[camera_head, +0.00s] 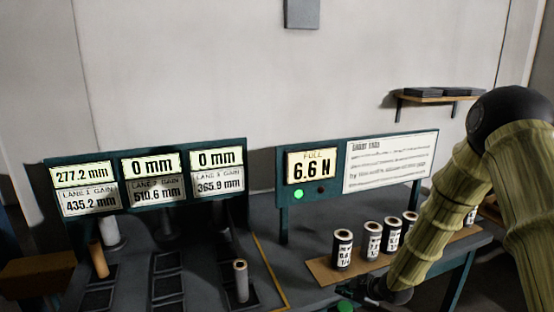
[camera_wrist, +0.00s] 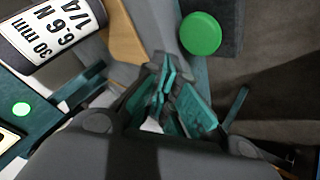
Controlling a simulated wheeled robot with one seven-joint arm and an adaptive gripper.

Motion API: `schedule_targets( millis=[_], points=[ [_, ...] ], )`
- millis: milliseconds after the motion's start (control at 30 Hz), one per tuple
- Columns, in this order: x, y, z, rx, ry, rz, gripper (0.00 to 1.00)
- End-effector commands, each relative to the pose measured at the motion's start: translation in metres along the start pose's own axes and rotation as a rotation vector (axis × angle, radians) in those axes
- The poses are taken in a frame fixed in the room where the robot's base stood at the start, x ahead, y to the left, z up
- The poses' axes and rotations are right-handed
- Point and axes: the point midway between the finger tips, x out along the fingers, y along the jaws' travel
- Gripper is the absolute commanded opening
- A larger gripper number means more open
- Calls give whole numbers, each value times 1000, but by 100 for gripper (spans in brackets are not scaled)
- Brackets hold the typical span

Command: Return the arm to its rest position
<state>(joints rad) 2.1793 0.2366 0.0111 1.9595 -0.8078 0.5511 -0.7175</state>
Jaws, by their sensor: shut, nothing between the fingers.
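My arm, in a ribbed yellowish sleeve (camera_head: 437,215), reaches down from the right side of the head view. Its dark wrist end is low, in front of the row of rolls, and my fingers are hard to make out there. In the wrist view my gripper (camera_wrist: 166,88) has teal fingers drawn together, with nothing held between them. A grey roll (camera_wrist: 55,25) labelled 30 mm, 6.6 N lies at the upper left of that view, apart from the fingers.
Several labelled rolls (camera_head: 372,242) stand on a tan board (camera_head: 322,271) beside my arm. A green button (camera_wrist: 201,34) is close by the fingers. A display panel (camera_head: 312,165) reads 6.6 N. A lane panel (camera_head: 150,178) stands left, with rolls before it. A shelf (camera_head: 436,98) hangs behind.

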Motion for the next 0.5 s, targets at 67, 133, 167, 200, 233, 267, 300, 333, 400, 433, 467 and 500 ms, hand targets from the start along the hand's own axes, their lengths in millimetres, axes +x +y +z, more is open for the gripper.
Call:
schedule_targets(
  millis=[67,133,167,200,233,267,300,333,400,433,467,500],
  points=[
    [0,0,0,0,0,0,0],
    [0,0,0,0,0,0,0],
    [0,0,0,0,0,0,0],
    [0,0,0,0,0,0,0],
    [0,0,0,1,0,0,0],
    [0,-2,0,5,-1,-2,0],
    [1,-6,2,16,-4,-6,0],
    [2,-12,3,28,-8,-11,0],
    [4,-31,9,81,-23,-29,0],
    [5,-43,12,111,-33,-40,0],
    [6,-56,16,149,-45,-51,0],
    [7,-76,22,203,-63,-66,0]
  ],
)
